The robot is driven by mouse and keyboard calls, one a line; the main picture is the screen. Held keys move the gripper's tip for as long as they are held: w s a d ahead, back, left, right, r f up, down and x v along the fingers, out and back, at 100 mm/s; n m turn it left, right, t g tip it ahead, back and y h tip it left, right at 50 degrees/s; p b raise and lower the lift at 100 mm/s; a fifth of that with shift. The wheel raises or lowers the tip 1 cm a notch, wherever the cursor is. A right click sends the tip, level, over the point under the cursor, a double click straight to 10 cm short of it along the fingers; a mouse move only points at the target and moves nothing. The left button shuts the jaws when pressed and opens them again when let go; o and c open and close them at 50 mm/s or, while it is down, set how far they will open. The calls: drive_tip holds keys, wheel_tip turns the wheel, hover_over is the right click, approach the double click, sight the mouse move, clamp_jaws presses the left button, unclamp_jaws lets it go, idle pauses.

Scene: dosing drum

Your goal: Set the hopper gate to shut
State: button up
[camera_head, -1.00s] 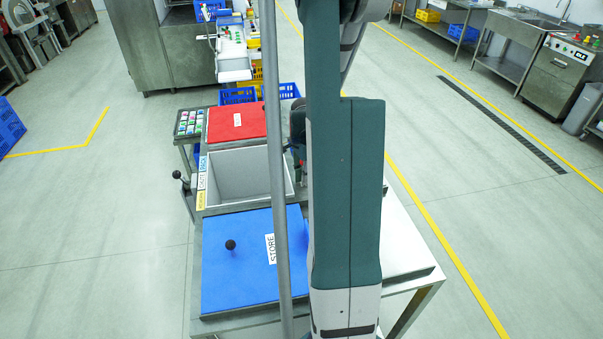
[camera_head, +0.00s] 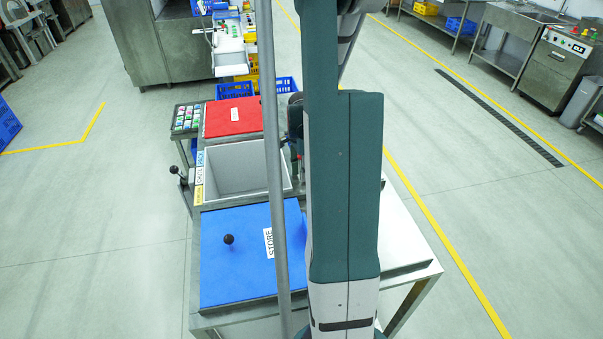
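A lever with a black knob (camera_head: 174,170) sticks out at the left side of an open grey box (camera_head: 205,163), which may be the hopper. A strip of yellow, white and blue labels (camera_head: 199,176) runs along that side, beside the lever. Its lettering is too small to read surely, so I cannot tell which setting the lever is at. A dark part, apparently my gripper (camera_head: 295,116), shows at the right of the box, mostly hidden behind my green arm. Its fingers cannot be made out. It is apart from the lever.
A blue lid marked STORE (camera_head: 235,275) with a black knob lies in front of the box. A red panel (camera_head: 232,116) lies behind it, with a tray of small coloured items (camera_head: 187,117) at its left. Floor left of the table is clear.

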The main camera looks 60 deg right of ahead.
drive_tip(key=shift+s+r, duration=0.1)
drive_tip(key=shift+r, duration=5.9)
drive_tip(key=shift+a, duration=0.15)
drive_tip(key=shift+w+a+r, duration=0.15)
drive_tip(key=shift+w+a, duration=0.05)
drive_tip(key=w+a+r+n+t+h, duration=0.1)
drive_tip(key=w+a+r+n, duration=0.2)
drive_tip(key=a, duration=0.6)
drive_tip(key=w+a+r+n+t, duration=0.15)
drive_tip(key=a+r+n, duration=0.25)
drive_tip(key=a, duration=0.5)
drive_tip(key=w+a+r+n+h, duration=0.1)
drive_tip(key=w+a+r+n, duration=0.2)
drive_tip(key=a, duration=0.6)
drive_tip(key=s+a+n+t, duration=0.1)
drive_tip(key=s+a+n, duration=0.2)
drive_tip(key=a+n, duration=0.2)
drive_tip(key=s+a+r+n+t+y, duration=0.1)
drive_tip(key=a+n, duration=0.4)
drive_tip(key=a, duration=0.7)
drive_tip(key=s+a+r+n+t+y, duration=0.1)
drive_tip(key=s+a+n, duration=0.3)
drive_tip(key=a, duration=0.5)
drive_tip(key=shift+s+r+n+t, duration=0.2)
drive_tip(key=shift+s+n+t, duration=0.15)
drive_tip(key=shift+t, duration=0.5)
